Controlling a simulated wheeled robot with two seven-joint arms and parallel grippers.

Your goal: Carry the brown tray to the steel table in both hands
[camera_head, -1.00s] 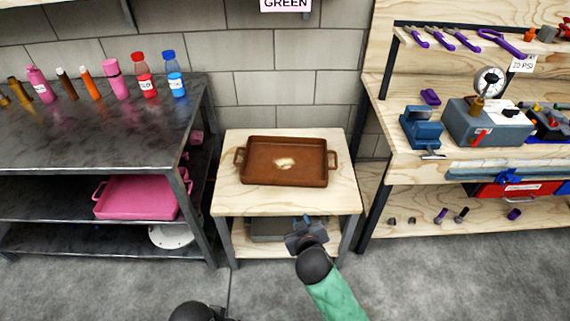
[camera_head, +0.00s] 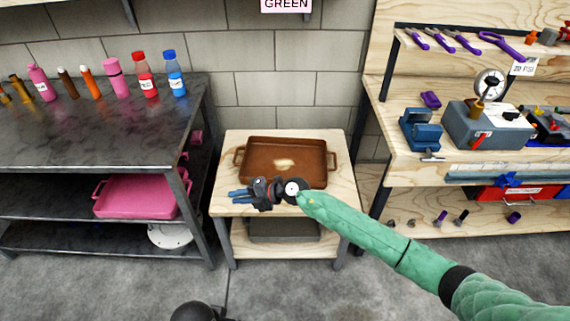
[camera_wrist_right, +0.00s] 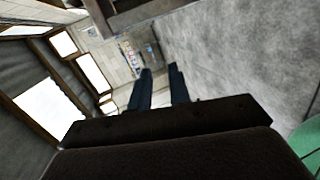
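The brown tray (camera_head: 310,146) lies flat on a small wooden table, with a handle on its left and right ends and a pale patch in its middle. My right gripper (camera_head: 232,194) is in front of the tray's near left side, its blue fingers pointing left; no contact with the tray shows. In the right wrist view the two fingers (camera_wrist_right: 158,88) stand apart with nothing between them. The steel table (camera_head: 100,140) is the dark bench at the left. My left gripper does not show; only a dark rounded part of me is at the bottom edge.
Several bottles, including a blue one (camera_head: 173,75), stand along the steel table's back; its front top is clear. A pink tray (camera_head: 140,196) lies on its shelf. The small wooden table (camera_head: 226,200) stands beside a workbench with a blue vise (camera_head: 420,130) and a gauge (camera_head: 489,84).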

